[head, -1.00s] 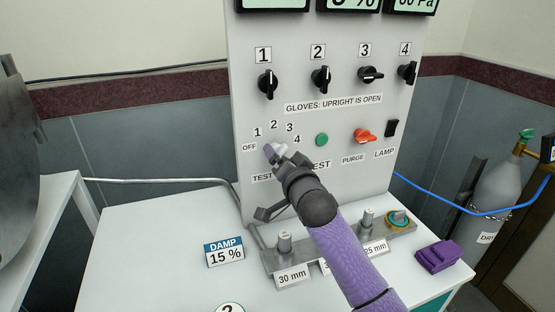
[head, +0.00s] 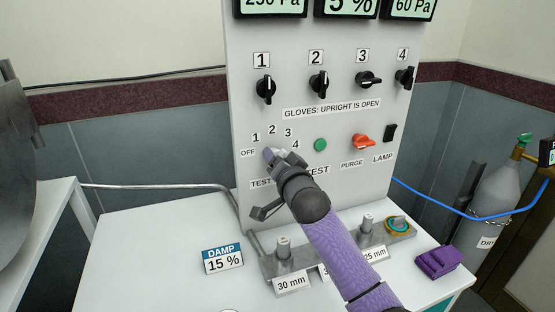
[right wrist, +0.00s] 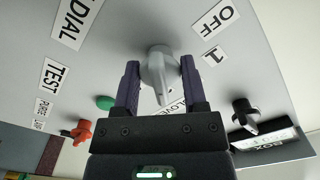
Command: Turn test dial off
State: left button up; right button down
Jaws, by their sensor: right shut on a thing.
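The test dial (right wrist: 157,68) is a pale grey knob on the white panel. In the right wrist view it sits between the two purple fingers of my right gripper (right wrist: 160,64), which is shut on it. Its narrow end points down in that view, away from the OFF label (right wrist: 221,17); I cannot tell which number it points at. In the head view my right gripper (head: 275,157) covers most of the dial, below the marks 1, 2, 3 and 4 and right of the OFF label (head: 247,153). My left gripper is not in view.
Black glove knobs (head: 266,89) stand in a row above. A green button (head: 320,145), an orange-red purge knob (head: 363,142) and a black lamp switch (head: 390,133) lie to the right. Below are a metal post rack (head: 330,259) and a purple block (head: 439,260) on the table.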

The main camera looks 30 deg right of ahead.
jog(key=shift+r+n+p, duration=0.1)
jog(key=shift+n+p, duration=0.3)
jog(key=n+p, duration=0.2)
jog(key=n, duration=0.1)
jog(key=n+p, duration=0.1)
jog(key=n, duration=0.1)
jog(key=shift+n+p, duration=0.3)
jog(key=shift+n, duration=0.1)
jog(key=n+p, duration=0.1)
jog(key=n, duration=0.2)
jog(key=shift+n, duration=0.3)
jog(key=n+p, duration=0.1)
jog(key=n, duration=0.1)
jog(key=shift+n, duration=0.3)
jog(key=n, duration=0.3)
jog(key=shift+n, duration=0.4)
jog(key=n, duration=0.3)
jog(key=shift+p, duration=0.3)
jog(key=shift+n, duration=2.1)
